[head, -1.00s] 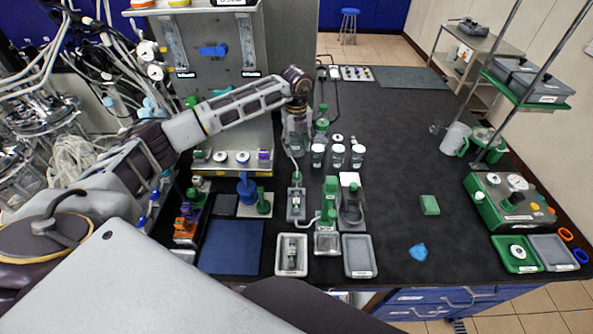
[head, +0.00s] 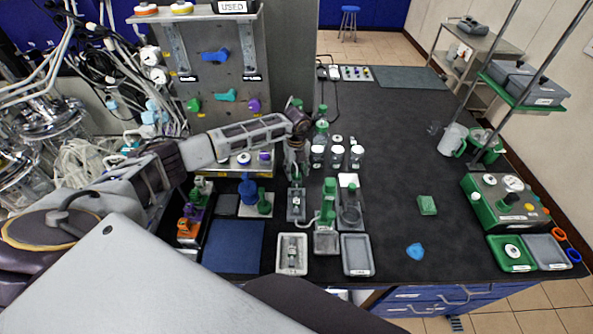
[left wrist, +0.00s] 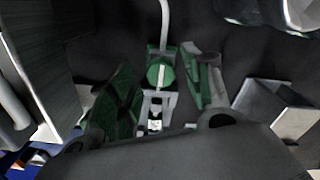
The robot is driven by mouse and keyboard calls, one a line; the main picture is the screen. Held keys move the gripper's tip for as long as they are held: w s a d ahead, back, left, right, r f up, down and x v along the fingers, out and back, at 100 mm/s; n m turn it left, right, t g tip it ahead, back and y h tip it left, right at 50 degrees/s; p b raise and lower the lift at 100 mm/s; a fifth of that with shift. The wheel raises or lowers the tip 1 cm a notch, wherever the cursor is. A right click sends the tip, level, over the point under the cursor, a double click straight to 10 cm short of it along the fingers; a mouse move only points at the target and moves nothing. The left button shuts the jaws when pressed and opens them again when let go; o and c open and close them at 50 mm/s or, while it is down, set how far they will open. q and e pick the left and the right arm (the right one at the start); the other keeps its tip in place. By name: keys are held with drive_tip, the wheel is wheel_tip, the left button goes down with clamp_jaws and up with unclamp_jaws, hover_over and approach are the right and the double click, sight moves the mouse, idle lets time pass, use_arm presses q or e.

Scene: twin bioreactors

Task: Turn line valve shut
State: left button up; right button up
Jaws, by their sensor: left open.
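A green part with a pale stripe (left wrist: 160,74), fed by a pale tube, looks like the line valve. It shows in the left wrist view between my left gripper's fingers, above a pale bracket. In the head view a small grey block (head: 296,206) stands on the bench, and my left gripper (head: 295,174) points down just above and behind it, hiding the green top. In the left wrist view the left gripper (left wrist: 160,88) is open, its fingers apart on either side of the green part. I cannot tell whether they touch it. My right gripper is out of view.
A panel with coloured handles (head: 215,55) rises behind left. Grey trays (head: 357,256) and a blue mat (head: 234,246) lie in front. The bench's right middle is mostly clear.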

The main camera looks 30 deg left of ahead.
use_arm(q)
drive_tip(key=shift+f, duration=0.55)
drive_tip(key=c, duration=1)
